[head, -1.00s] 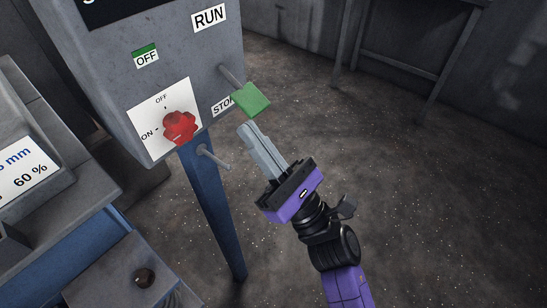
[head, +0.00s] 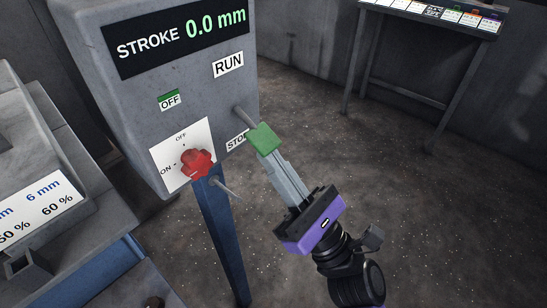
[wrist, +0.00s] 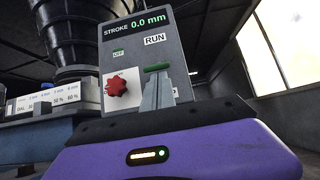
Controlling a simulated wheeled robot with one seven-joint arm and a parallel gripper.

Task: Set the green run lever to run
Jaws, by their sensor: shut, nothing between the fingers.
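The green run lever (head: 263,138) sticks out from the right side of the grey control box on a thin metal rod. Its green grip is low, near the STOP label (head: 237,141) and below the RUN label (head: 228,64). My gripper (head: 273,163) is shut and empty, with its fingertips just under the green grip. They look in contact or nearly so; I cannot tell which. In the wrist view the green grip (wrist: 157,67) shows just beyond the tips of the shut fingers (wrist: 157,88), which partly cover the STOP label.
The box display (head: 180,37) reads STROKE 0.0 mm. A red knob (head: 197,163) with ON and OFF marks sits left of the lever, beside a metal peg (head: 224,187). A blue post (head: 222,240) carries the box. Floor to the right is open; a table stands behind.

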